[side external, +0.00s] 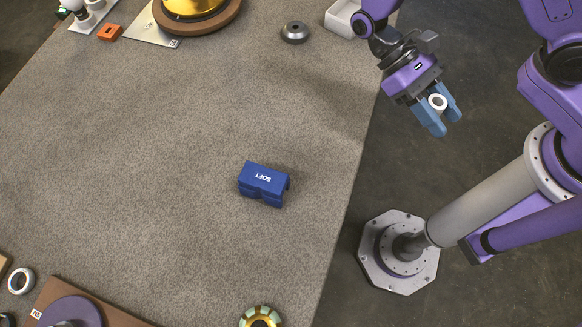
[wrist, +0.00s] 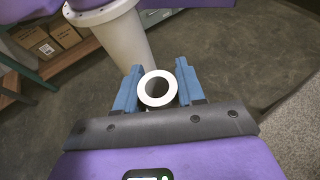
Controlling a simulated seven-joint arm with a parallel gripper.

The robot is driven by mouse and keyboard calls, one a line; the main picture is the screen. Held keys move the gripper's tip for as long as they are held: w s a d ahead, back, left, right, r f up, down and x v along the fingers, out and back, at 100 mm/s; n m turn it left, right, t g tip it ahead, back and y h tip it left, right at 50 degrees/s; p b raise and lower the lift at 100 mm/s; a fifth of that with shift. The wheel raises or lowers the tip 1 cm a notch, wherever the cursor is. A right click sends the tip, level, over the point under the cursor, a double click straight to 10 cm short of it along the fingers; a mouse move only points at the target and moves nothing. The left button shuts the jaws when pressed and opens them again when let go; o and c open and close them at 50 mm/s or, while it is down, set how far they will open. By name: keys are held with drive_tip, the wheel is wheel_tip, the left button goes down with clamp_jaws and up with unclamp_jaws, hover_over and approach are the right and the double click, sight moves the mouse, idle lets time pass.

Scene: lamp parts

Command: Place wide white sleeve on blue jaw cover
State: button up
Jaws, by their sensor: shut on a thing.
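The wide white sleeve (side external: 437,102) is a short white ring held between the blue fingers of my gripper (side external: 436,108). In the wrist view the sleeve (wrist: 157,88) shows its open bore toward the camera, with a finger of my gripper (wrist: 157,90) on each side. My gripper is shut on it, over the floor beyond the table's right edge. The blue jaw cover (side external: 264,183), marked SOFT, lies on the table near the middle of the side view, well apart from my gripper to its left and lower.
The grey table (side external: 170,150) is mostly clear around the jaw cover. A dark round part (side external: 294,32) and a pale tray (side external: 342,18) sit at the back. Another white ring (side external: 21,281) lies at front left. A yellow-green ring (side external: 261,317) sits at the front edge.

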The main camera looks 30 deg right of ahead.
drive_tip(key=s+a+r+m+t+y, duration=0.1)
drive_tip(key=a+r+m+t+y, duration=0.3)
drive_tip(key=a+m+y, duration=0.5)
drive_tip(key=a+r+m+t+y, duration=0.35)
drive_tip(key=a+m+y, duration=0.35)
drive_tip(key=a, duration=0.4)
hover_over(257, 185)
drive_tip(key=shift+g, duration=0.35)
drive_tip(key=f, duration=0.8)
drive_tip(key=shift+d+f, duration=0.2)
drive_tip(key=shift+d, duration=0.1)
drive_tip(key=shift+a+f, duration=0.15)
drive_tip(key=shift+f, duration=0.8)
drive_tip(key=shift+a+f, duration=0.15)
drive_tip(key=shift+f, duration=0.8)
drive_tip(key=shift+f, duration=0.1)
drive_tip(key=o, duration=1)
drive_tip(key=shift+w, duration=0.1)
drive_tip(key=shift+o, duration=0.2)
